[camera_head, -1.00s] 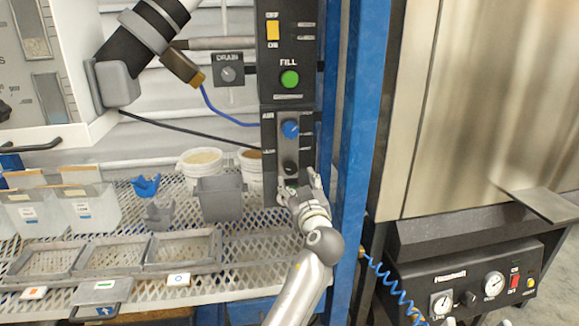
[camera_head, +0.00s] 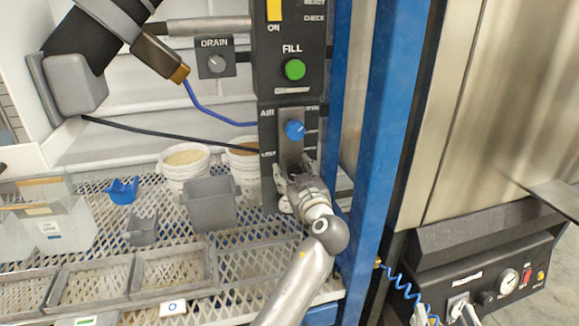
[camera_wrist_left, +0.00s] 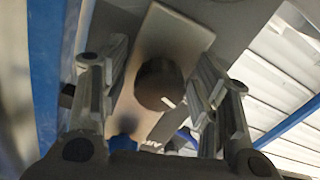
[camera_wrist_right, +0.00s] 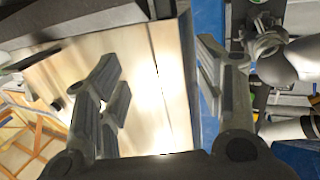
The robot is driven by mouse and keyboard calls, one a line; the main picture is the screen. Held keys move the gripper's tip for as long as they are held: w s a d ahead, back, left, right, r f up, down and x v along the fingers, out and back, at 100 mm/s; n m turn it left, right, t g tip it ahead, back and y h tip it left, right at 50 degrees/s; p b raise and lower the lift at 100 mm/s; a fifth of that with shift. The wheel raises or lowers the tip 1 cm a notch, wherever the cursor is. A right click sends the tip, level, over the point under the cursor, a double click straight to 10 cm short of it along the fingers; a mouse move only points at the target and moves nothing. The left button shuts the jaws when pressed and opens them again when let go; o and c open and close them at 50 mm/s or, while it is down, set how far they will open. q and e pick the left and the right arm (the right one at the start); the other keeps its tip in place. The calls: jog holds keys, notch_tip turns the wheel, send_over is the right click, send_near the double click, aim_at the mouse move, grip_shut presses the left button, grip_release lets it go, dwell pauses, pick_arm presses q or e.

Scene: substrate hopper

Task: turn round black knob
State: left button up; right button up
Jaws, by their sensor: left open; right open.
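The round black knob (camera_wrist_left: 158,85) with a white pointer mark shows in the left wrist view, on a grey metal plate (camera_wrist_left: 180,35). My left gripper (camera_wrist_left: 162,72) is open, with one finger on each side of the knob and visible gaps between. In the head view my left gripper (camera_head: 295,180) is at the lower part of the black control panel (camera_head: 270,110), below a blue knob (camera_head: 294,130), and hides the black knob. My right gripper (camera_wrist_right: 160,65) is open and empty in front of a steel surface; part of it shows at the bottom right of the head view (camera_head: 460,308).
A green FILL button (camera_head: 295,69) and a DRAIN knob (camera_head: 216,63) sit above. White buckets (camera_head: 185,170), a grey bin (camera_head: 210,207) and a blue scoop (camera_head: 122,190) stand on the mesh shelf left. A blue post (camera_head: 385,130) rises close on the right.

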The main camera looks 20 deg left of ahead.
pick_arm(q)
jog(key=shift+d, duration=0.1)
jog(key=c, duration=1)
